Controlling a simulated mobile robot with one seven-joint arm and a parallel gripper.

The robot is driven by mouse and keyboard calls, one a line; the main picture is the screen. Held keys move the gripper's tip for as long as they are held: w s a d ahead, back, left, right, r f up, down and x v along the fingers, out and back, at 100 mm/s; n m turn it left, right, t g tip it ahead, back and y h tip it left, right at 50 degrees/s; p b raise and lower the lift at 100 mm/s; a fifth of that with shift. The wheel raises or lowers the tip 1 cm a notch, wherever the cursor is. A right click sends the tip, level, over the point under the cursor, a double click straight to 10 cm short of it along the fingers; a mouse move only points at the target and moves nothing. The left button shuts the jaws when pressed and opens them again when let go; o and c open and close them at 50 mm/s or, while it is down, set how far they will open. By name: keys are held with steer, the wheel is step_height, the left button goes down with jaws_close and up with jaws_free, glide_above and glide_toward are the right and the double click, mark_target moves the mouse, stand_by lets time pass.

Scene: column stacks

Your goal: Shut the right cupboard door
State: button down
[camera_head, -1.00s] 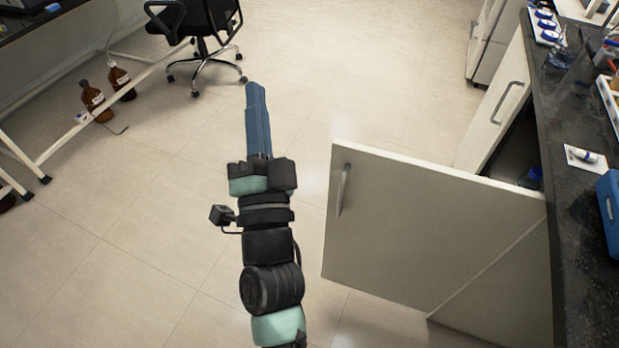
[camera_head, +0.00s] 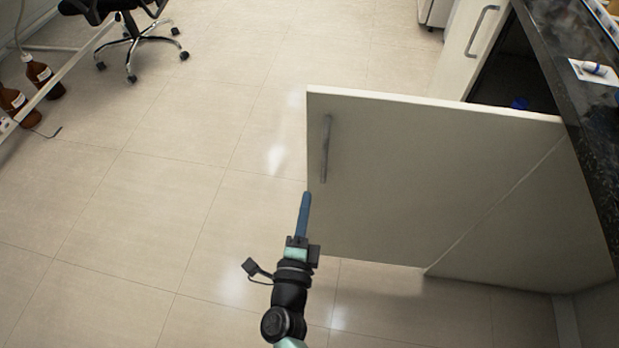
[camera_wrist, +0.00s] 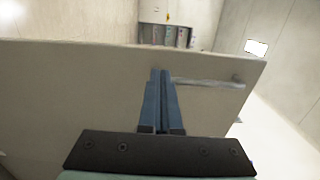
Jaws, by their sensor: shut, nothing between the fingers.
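The right cupboard door (camera_head: 420,180) is a pale panel. It stands wide open, sticking out from the cupboard under the dark counter. Its metal handle (camera_head: 326,150) is upright near the door's free edge. My gripper (camera_head: 305,196) is shut and empty, with blue fingers, in front of the door's handle side, just below the handle in the head view. In the wrist view the door (camera_wrist: 60,95) fills the middle, and the fingertips (camera_wrist: 160,72) point at it near the handle (camera_wrist: 207,82). I cannot tell whether the tips touch the door.
The dark counter (camera_head: 575,100) runs along the right. The other cupboard door (camera_head: 470,45) stands beyond the dark opening. An office chair (camera_head: 125,25) and brown bottles (camera_head: 40,75) are at the upper left. The floor left of the door is clear.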

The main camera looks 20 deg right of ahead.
mark_target(312, 166)
steer(key=b+x, duration=0.1)
steer(key=x, duration=0.5)
steer(key=shift+w+d, duration=0.2)
steer(key=shift+w, duration=0.1)
steer(key=shift+w, duration=0.1)
